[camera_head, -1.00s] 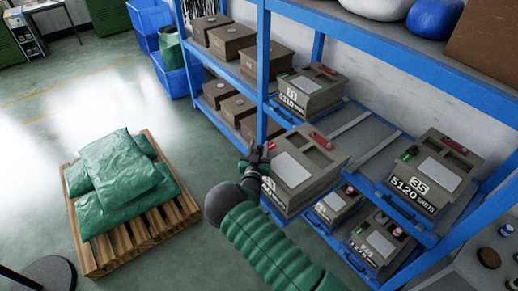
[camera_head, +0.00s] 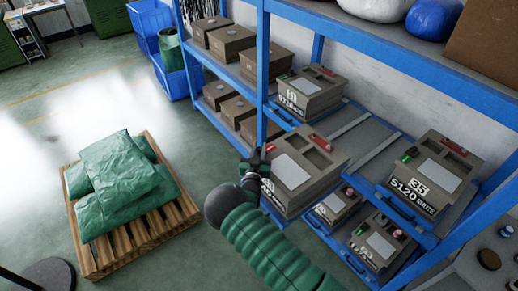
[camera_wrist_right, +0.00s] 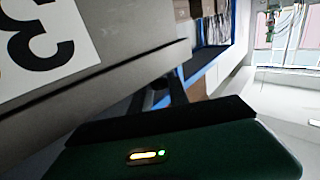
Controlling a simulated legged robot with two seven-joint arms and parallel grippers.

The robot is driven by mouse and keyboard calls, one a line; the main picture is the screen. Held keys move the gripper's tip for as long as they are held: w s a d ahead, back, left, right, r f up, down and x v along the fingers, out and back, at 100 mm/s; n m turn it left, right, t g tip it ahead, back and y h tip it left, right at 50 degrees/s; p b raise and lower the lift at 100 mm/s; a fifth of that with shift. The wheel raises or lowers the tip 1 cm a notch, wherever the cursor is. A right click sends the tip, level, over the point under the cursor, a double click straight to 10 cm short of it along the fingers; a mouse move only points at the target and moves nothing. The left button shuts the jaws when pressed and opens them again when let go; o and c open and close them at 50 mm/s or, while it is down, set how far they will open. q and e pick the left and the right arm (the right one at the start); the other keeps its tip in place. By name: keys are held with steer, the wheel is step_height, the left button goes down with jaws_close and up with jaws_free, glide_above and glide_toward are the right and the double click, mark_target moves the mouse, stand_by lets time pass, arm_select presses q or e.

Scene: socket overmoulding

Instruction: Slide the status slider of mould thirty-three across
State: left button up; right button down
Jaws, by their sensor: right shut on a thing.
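The mould by my right gripper (camera_head: 255,163) is a grey-brown box (camera_head: 292,168) with a pale top plate and a red strip (camera_head: 320,143), on the blue rack. Its front number is hidden in the head view. In the right wrist view a large black "3" shows on a white label (camera_wrist_right: 45,50) on a grey face (camera_wrist_right: 105,75), partly cut off. My right gripper is at the mould's left top edge, shut on a small part there, where similar moulds carry a green slider. The fingers cover that part. My left gripper is out of view.
Mould 35 (camera_head: 428,175) stands to the right, mould 11 (camera_head: 308,92) behind, and two smaller moulds (camera_head: 337,205) (camera_head: 380,245) in front below. A blue rack post (camera_head: 263,70) rises close behind my gripper. Green sacks (camera_head: 120,180) lie on a pallet at left.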

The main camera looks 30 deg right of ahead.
stand_by(0.8)
steer(key=shift+w+d+f+b, duration=0.1)
steer(key=shift+d+f+b, duration=0.05)
steer(key=shift+d+b, duration=1)
steer(key=shift+d, duration=0.2)
steer(key=c, duration=1.6)
jaws_free()
steer(key=shift+o, duration=1.4)
steer(key=shift+w, duration=0.1)
steer(key=b+v, duration=0.2)
steer(key=v, duration=1.4)
steer(key=shift+s+a+b, duration=0.25)
steer(key=shift+s+b, duration=0.05)
steer(key=shift+b, duration=0.1)
